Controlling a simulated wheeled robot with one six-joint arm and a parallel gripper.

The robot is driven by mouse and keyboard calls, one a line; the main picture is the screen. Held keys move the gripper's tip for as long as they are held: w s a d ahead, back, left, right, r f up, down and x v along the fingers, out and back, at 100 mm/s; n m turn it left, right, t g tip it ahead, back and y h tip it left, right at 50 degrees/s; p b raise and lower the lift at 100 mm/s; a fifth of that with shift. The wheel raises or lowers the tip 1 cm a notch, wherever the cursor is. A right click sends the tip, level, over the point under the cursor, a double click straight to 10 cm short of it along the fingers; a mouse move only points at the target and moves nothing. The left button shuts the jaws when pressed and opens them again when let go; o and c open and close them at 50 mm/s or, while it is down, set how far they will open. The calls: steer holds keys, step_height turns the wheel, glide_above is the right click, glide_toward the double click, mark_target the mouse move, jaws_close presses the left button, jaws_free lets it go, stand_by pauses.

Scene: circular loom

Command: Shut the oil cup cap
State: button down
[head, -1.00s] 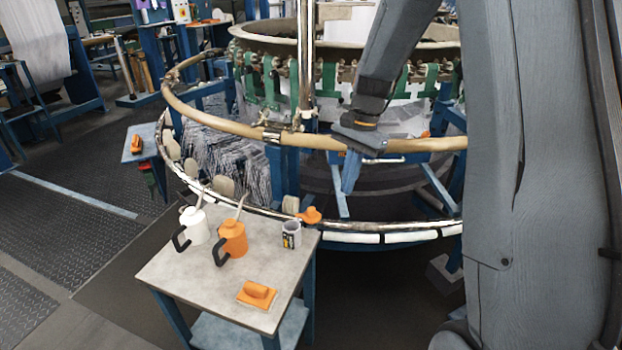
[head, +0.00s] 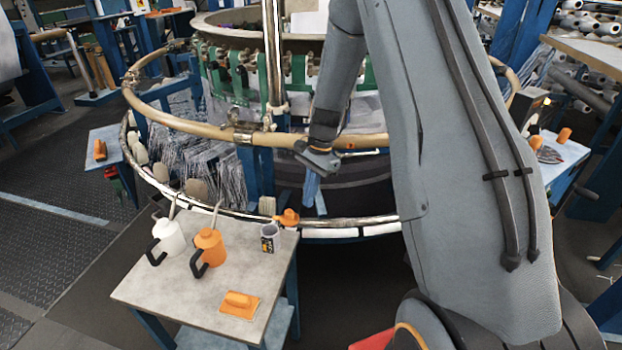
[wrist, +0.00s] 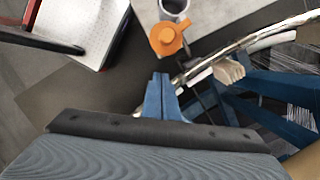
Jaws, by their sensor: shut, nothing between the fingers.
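A small orange piece with a rounded knob (head: 287,217) is at the far right corner of the grey table, against the ring's chrome rail. It looks like the oil cup cap, but I cannot tell its hinge or whether it stands open. It also shows in the wrist view (wrist: 166,38), ahead of my fingers. My gripper (head: 310,195) points down, above and to the right of it, apart from it. In the wrist view my blue fingers (wrist: 161,80) are together and empty.
The chrome rail (head: 340,222) and the wooden ring (head: 200,127) curve around the loom near my arm.

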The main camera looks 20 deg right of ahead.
mark_target(296, 214)
steer(key=shift+s+a+r+p, duration=0.1)
steer(key=shift+s+a+p, duration=0.2)
steer(key=shift+a, duration=0.6)
steer(key=shift+s+a+r+p, duration=0.1)
steer(key=shift+s+a+p, duration=0.2)
steer(key=shift+a, duration=0.6)
